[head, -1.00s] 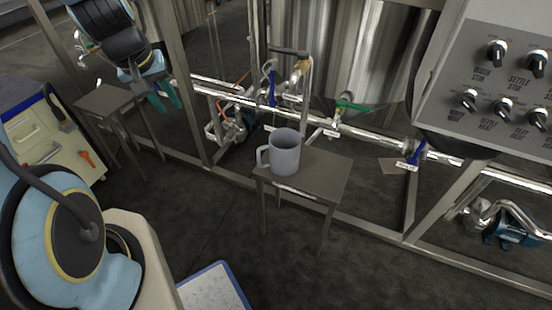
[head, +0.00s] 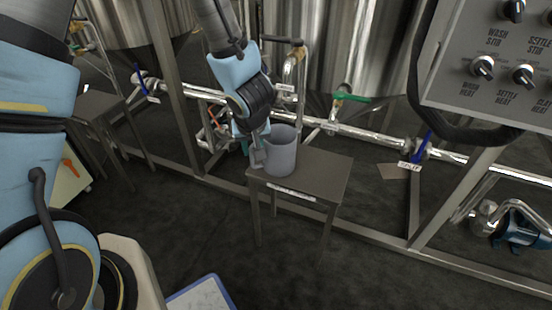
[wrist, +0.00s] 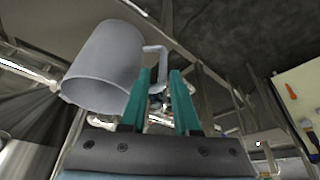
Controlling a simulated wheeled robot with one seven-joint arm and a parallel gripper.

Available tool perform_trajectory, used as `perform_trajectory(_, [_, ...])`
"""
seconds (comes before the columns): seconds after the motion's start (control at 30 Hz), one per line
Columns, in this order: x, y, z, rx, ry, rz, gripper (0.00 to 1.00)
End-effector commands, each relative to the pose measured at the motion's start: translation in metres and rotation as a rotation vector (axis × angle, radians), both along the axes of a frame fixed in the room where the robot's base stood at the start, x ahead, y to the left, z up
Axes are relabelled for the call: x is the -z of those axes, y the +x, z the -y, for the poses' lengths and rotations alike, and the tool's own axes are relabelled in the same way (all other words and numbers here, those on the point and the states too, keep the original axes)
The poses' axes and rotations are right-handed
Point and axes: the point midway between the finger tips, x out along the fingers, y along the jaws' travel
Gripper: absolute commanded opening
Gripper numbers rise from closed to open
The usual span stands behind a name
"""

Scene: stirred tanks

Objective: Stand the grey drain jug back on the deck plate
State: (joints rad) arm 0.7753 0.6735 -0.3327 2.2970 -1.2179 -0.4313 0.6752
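The grey drain jug (head: 283,157) stands upright on a small brown-grey stand (head: 325,175), near its left end. In the wrist view the jug (wrist: 105,65) fills the upper left, with its handle (wrist: 157,50) toward my fingers. My gripper (head: 252,150) is low at the jug's left side, by the handle. In the wrist view its two teal fingers (wrist: 160,75) are apart, with the lower part of the handle showing in the gap between them. I cannot tell whether they touch it. I cannot pick out a separate deck plate.
Steel pipes with a green-handled valve (head: 350,97) and a blue-handled valve (head: 421,147) run behind the stand. A frame post (head: 172,90) rises to the left. A control panel (head: 500,65) hangs at upper right. The floor before the stand is clear.

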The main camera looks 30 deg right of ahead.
Motion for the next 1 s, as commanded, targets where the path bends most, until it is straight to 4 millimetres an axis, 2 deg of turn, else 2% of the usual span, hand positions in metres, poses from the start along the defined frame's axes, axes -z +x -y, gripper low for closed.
perform_trajectory(0.17, [0.014,0.005,0.000,-0.001,0.001,-0.001,0.30])
perform_trajectory(0.4, [0.047,0.017,0.004,-0.002,0.001,-0.002,0.30])
perform_trajectory(0.67, [0.049,0.020,0.006,0.000,0.000,0.001,0.30])
perform_trajectory(0.93, [0.049,0.020,0.006,0.000,0.000,0.001,0.02])
perform_trajectory(1.0, [0.049,0.020,0.006,0.000,0.000,0.001,0.00])
